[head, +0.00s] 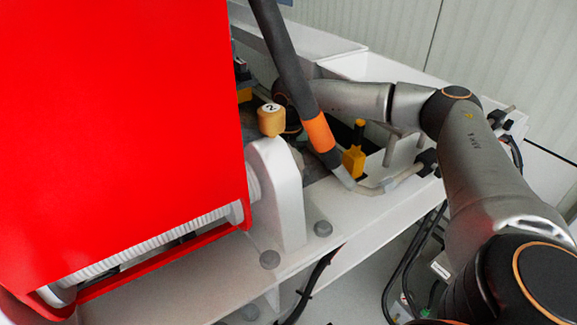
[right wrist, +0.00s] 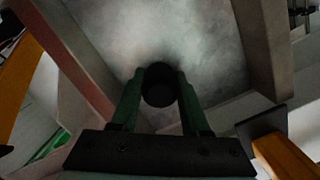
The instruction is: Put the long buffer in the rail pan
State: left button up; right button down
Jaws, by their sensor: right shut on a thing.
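My right gripper (right wrist: 160,92) is shut on a dark, round-ended piece, seemingly the long buffer (right wrist: 158,86), seen nearly end-on between the two green fingers. Past it lies a grey, mottled flat surface (right wrist: 165,35) with raised walls on both sides, which may be the rail pan. I cannot tell whether the buffer touches that surface. In the head view my right arm reaches in from the right and bends left behind a thick dark hose; its gripper and the buffer are hidden there. My left gripper is not in view.
A large red cover (head: 110,120) fills the left. The dark hose with an orange band (head: 318,132) crosses in front of my arm. A tan cap marked 2 (head: 272,120) and a yellow black-topped piece (head: 354,158) stand close by. White frame walls (head: 340,66) lie behind.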

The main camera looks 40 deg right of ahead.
jog(key=shift+f, duration=0.1)
jog(key=shift+f, duration=0.15)
jog(key=shift+c, duration=1.9)
grip_release()
jog(key=r, duration=0.8)
jog(key=s+a+r+b, duration=0.1)
jog(key=r, duration=0.3)
jog(key=shift+s+r, duration=0.1)
jog(key=shift+r, duration=0.05)
